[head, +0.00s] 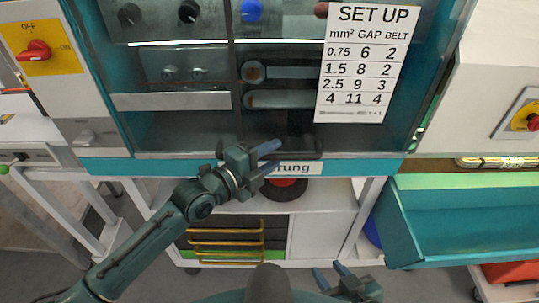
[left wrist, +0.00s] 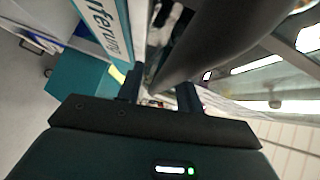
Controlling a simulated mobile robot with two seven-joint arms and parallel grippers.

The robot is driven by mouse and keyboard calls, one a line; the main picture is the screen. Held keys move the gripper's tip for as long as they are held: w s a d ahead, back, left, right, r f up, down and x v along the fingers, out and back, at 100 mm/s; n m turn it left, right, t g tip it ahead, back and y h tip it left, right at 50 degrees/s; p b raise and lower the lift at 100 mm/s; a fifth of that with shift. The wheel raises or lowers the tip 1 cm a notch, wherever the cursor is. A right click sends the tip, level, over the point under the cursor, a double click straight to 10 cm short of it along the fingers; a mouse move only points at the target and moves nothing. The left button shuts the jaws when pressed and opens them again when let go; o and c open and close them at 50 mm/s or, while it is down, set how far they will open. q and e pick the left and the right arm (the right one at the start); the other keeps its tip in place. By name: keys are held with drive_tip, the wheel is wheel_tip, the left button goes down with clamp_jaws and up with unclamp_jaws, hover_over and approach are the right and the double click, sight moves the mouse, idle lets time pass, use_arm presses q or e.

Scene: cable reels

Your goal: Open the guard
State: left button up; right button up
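The guard (head: 190,133) is a clear panel across the machine front and looks closed. A dark bar handle (head: 312,148) runs along its lower edge, above the teal strip with printed lettering. My left gripper (head: 268,156) is open in front of the handle and hides part of it. In the left wrist view the handle (left wrist: 215,40) is a large dark bar reaching toward the gap between the fingers (left wrist: 158,93); I cannot tell whether they touch it. My right gripper (head: 332,274) is open and empty, low in the head view, away from the machine.
A set-up sheet (head: 365,62) hangs on the guard's right side. A red rotary switch (head: 35,50) is at the left, and another red switch (head: 530,120) at the right. A teal bin (head: 470,210) stands lower right. A white shelf (head: 325,205) lies below the machine.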

use_arm(q)
clamp_jaws()
idle(0.3)
idle(0.3)
